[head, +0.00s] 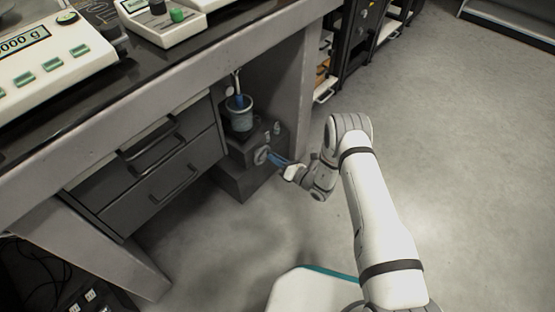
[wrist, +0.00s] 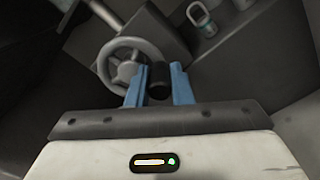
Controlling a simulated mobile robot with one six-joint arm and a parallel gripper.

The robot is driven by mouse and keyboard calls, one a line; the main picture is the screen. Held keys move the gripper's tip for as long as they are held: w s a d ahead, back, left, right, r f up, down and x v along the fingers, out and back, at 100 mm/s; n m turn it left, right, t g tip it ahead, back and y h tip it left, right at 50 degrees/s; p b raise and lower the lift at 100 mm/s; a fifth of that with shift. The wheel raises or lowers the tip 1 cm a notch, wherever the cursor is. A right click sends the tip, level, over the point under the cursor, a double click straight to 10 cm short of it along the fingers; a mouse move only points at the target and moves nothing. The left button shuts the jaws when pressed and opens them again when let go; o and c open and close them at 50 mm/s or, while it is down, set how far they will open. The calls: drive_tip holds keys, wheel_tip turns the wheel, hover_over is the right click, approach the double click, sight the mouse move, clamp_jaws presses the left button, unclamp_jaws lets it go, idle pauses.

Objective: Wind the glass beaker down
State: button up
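The glass beaker (head: 240,118) stands upright on a dark lifting stand (head: 240,182) in the bay under the weighing table. A blue object hangs into its top from a thin hanger (head: 236,82). On the stand's front is a grey handwheel (head: 261,155), also in the wrist view (wrist: 106,58), with a black crank knob (wrist: 158,82). My gripper (head: 272,157) reaches the wheel from the right. In the wrist view its blue fingers (wrist: 159,78) lie on both sides of the knob, with no clear gap. The beaker is not in the wrist view.
A drawer unit (head: 150,170) stands left of the stand, and a table leg (head: 298,100) rises close on its right. Balances (head: 60,60) stand on the tabletop. The floor at right is clear.

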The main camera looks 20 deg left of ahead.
sight(268, 149)
clamp_jaws()
drive_tip(key=shift+d, duration=0.2)
drive_tip(key=shift+a+r+n, duration=0.15)
drive_tip(key=shift+a+n, duration=0.1)
drive_tip(key=shift+n, duration=0.25)
drive_tip(key=n, duration=0.1)
drive_tip(key=r+n, duration=0.1)
drive_tip(key=n, duration=0.2)
drive_tip(key=shift+w+r+n, duration=0.15)
drive_tip(key=shift+r+n, duration=0.15)
drive_tip(key=n, duration=0.1)
drive_tip(key=r+n, duration=0.1)
drive_tip(key=n, duration=0.1)
drive_tip(key=shift+a+n, duration=0.1)
drive_tip(key=shift+n, duration=0.2)
drive_tip(key=n, duration=0.1)
drive_tip(key=r+n, duration=0.1)
drive_tip(key=n, duration=0.1)
drive_tip(key=shift+s+n, duration=0.3)
drive_tip(key=shift+s, duration=0.05)
drive_tip(key=shift+s+a+r+n, duration=0.2)
drive_tip(key=shift+s+n, duration=0.25)
drive_tip(key=shift+n, duration=1.3)
drive_tip(key=shift+s+a+r+n, duration=0.15)
drive_tip(key=shift+s+r+n, duration=0.2)
drive_tip(key=shift+n, duration=1.45)
drive_tip(key=shift+s+a+r+n, duration=0.15)
drive_tip(key=shift+s+n, duration=0.35)
drive_tip(key=shift+n, duration=1.25)
